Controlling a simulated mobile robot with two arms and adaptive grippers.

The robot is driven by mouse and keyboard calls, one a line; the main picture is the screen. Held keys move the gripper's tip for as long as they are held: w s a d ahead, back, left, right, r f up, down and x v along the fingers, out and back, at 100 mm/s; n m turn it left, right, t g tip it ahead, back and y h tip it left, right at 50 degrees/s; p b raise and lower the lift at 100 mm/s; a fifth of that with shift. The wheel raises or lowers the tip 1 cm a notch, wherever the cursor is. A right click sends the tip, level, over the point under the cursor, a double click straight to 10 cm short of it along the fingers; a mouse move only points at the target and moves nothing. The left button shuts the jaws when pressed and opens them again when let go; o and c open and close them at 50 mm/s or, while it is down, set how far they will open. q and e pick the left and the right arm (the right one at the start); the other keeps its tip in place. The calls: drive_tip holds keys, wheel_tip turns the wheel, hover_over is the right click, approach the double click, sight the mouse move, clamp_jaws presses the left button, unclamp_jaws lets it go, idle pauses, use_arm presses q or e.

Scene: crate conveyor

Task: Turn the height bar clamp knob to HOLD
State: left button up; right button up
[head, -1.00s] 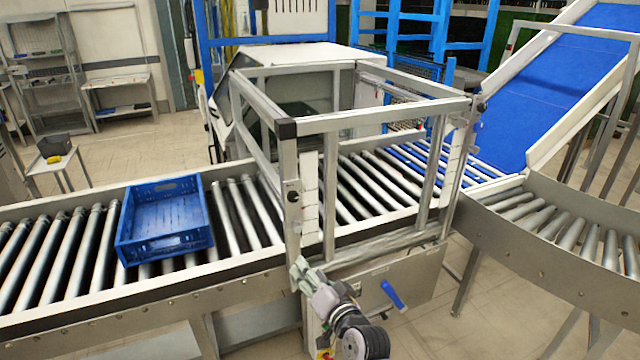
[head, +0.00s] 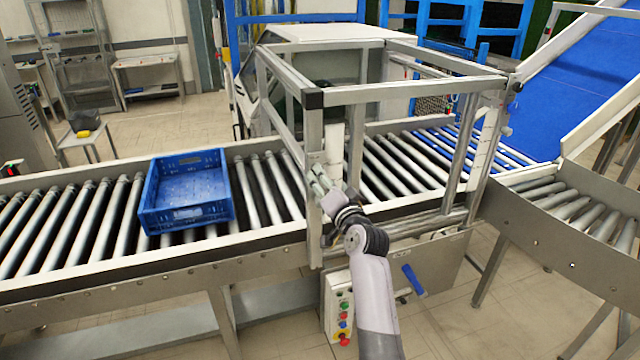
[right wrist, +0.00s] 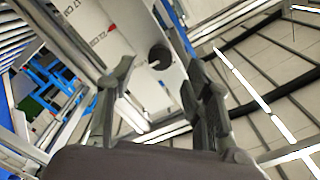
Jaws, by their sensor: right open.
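In the head view my right gripper (head: 319,180) is at the near post of the metal height frame (head: 313,225) and hides the knob. The knob's setting cannot be read. My left gripper is not in view.
A blue crate (head: 150,218) sits on the roller conveyor (head: 100,225) left of the frame. Below the conveyor are a button box (head: 342,308) and a blue handle (head: 413,280). A blue belt ramp (head: 570,95) rises at the right.

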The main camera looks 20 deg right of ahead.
drive_tip(key=w+b, duration=0.1)
drive_tip(key=w, duration=0.3)
drive_tip(key=shift+b, duration=0.3)
clamp_jaws()
idle(0.4)
